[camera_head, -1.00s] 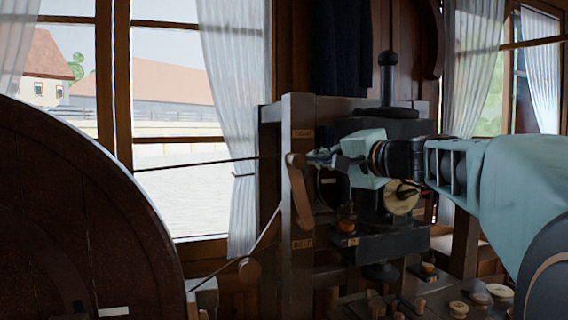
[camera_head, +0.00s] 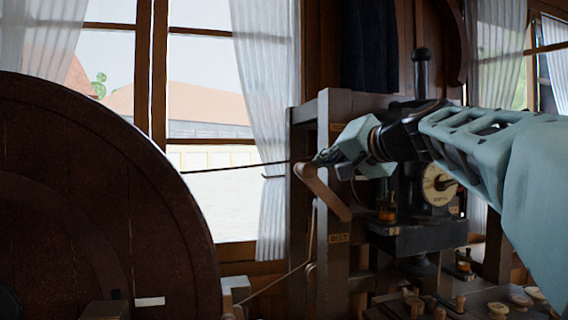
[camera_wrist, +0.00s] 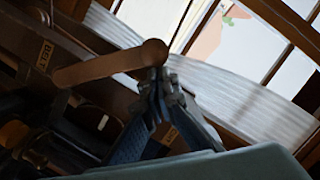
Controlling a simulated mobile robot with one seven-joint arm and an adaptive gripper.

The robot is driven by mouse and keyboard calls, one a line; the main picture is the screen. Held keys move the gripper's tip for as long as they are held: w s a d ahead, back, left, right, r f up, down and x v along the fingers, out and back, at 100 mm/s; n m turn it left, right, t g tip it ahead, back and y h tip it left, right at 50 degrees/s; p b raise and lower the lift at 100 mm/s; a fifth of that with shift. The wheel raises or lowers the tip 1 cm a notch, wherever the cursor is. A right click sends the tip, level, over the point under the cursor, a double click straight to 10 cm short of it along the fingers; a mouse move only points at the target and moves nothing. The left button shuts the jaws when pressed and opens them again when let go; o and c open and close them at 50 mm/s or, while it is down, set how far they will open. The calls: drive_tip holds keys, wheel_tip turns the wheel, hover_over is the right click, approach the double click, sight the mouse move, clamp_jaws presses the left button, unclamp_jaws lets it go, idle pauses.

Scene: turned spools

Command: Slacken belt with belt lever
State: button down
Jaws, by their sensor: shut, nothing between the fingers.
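The belt lever (camera_head: 325,193) is a brown wooden bar on the dark frame. It slants from a rounded upper-left end down to its lower-right end near the BELT label (camera_head: 340,238). In the wrist view the lever (camera_wrist: 105,66) crosses the upper left. My gripper (camera_head: 325,157) is shut and empty, beside the lever's upper end. In the wrist view its fingertips (camera_wrist: 160,80) appear to touch the rounded end. The thin belt (camera_head: 240,166) runs from the large dark wheel (camera_head: 100,200) towards the frame; its lower strand (camera_head: 272,283) slopes up and bends near the post.
A machine with a round dial (camera_head: 438,184) stands behind and below my arm. Wooden pegs and knobs (camera_head: 498,307) stand on the bench at lower right. A curtained window (camera_head: 262,110) is behind the belt.

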drive_tip(key=shift+a+f, duration=0.1)
idle(0.5)
wheel_tip(320, 180, up, 10)
idle(0.6)
idle(0.4)
drive_tip(key=shift+d, duration=0.2)
